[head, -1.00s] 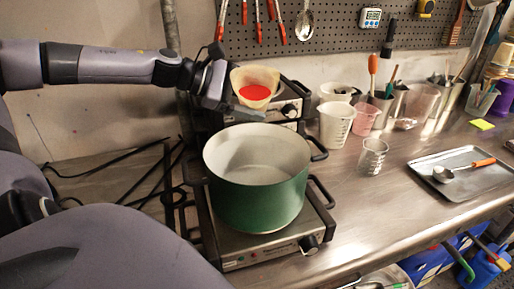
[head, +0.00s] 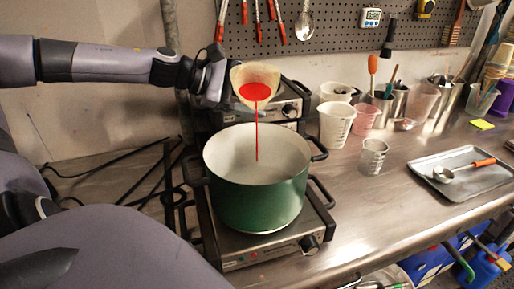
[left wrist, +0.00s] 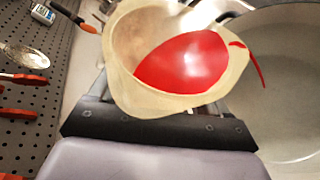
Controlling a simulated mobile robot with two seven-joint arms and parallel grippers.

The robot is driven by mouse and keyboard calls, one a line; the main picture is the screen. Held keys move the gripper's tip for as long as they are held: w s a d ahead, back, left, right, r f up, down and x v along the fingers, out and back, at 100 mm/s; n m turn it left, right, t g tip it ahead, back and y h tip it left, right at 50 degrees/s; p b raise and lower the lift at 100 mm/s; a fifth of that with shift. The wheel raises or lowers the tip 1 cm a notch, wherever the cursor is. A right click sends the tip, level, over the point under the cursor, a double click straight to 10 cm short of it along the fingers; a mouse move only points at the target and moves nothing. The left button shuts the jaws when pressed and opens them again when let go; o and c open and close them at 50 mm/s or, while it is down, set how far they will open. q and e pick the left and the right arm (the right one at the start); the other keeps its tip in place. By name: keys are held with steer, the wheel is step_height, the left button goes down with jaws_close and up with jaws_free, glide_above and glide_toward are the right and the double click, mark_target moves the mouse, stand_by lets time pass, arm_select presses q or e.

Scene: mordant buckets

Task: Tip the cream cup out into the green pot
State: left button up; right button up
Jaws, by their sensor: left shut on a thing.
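The cream cup (head: 262,74) is tilted above the green pot (head: 262,196), with red liquid (head: 254,91) inside. A thin red stream (head: 257,130) runs from its lip down into the pot. My left gripper (head: 222,88) is shut on the cup from the left side. In the left wrist view the cup (left wrist: 122,52) shows close up between the gripper and the pot (left wrist: 285,90), with the red liquid at its lip. The pot stands upright on a hotplate (head: 265,250); its pale inside wall is visible. My right gripper is not in view.
A second hotplate (head: 290,105) stands behind the pot. White and pink measuring jugs (head: 336,122) and a clear beaker (head: 373,157) stand to the right. A metal tray (head: 465,185) with a ladle lies farther right. Black cables (head: 110,165) lie left of the pot.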

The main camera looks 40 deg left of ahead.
arm_select(q)
steer(key=shift+f+m, duration=0.1)
steer(key=shift+m, duration=0.2)
stand_by(0.4)
steer(key=shift+f+m+t+b, duration=0.15)
steer(key=shift+m+t+b, duration=0.2)
steer(key=shift+b, duration=0.3)
steer(key=shift+r+m+t+y+b, duration=0.35)
steer(key=shift+r+m+y+b, duration=0.15)
steer(key=shift+b, duration=0.25)
stand_by(1.2)
steer(key=shift+s+d+f+m+t+b, duration=0.15)
steer(key=shift+f+m+t+b, duration=0.3)
steer(key=shift+b, duration=0.95)
stand_by(0.4)
steer(key=shift+s+d+m+b, duration=0.45)
steer(key=shift+m+b, duration=0.15)
steer(key=shift+b, duration=0.75)
steer(key=shift+s+d+f+t+b, duration=0.15)
steer(key=shift+d+t+b, duration=0.15)
steer(key=shift+b, duration=0.4)
steer(key=shift+m+b, duration=0.3)
steer(key=shift+b, duration=0.1)
steer(key=shift+s+f+m+t+y+b, duration=0.1)
steer(key=shift+f+m+t+y+b, duration=0.15)
steer(key=shift+b, duration=0.9)
